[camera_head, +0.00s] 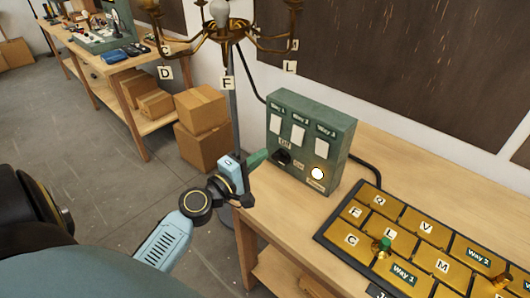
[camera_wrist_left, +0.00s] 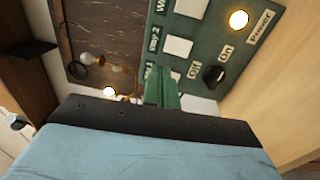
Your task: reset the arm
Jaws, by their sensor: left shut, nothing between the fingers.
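My left gripper (camera_head: 257,159) reaches in from the lower left. Its green fingers are shut and empty, close to the left side of the green switch box (camera_head: 338,150). In the left wrist view the shut fingers (camera_wrist_left: 161,88) show in front of the box face, near the Way 1 end; whether they touch it I cannot tell. The box has three white switches, a black Off/On knob (camera_head: 283,157), also in the left wrist view (camera_wrist_left: 213,76), and a lit round Power light (camera_head: 317,174). My right gripper is not in view.
The box stands on a wooden bench (camera_head: 270,215). Cardboard boxes (camera_head: 201,108) stand on the floor behind.

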